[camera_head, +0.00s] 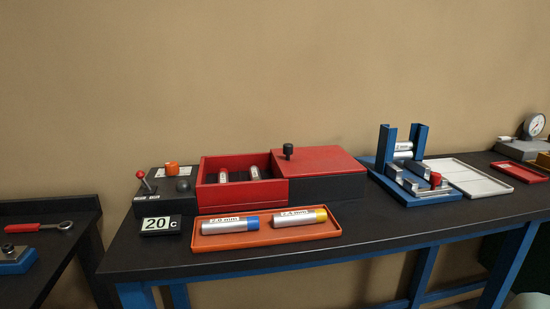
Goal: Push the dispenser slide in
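The dispenser (396,165) is a blue stand at the right of the bench. It has two upright posts with silver cylinders stacked between them. Its slide (412,181) is a pale grey metal piece low at the front, with a red knob (435,179) at its front right end. The slide appears to stick out toward the front right, but how far is hard to tell at this size. My gripper is not in view.
A white tray (484,183) lies right of the dispenser. Left of it are a red box (240,166) with a black-knobbed lid (325,160), an orange tray (265,238) with two labelled cylinders, and a control box (152,190). A dial gauge (534,125) stands far right.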

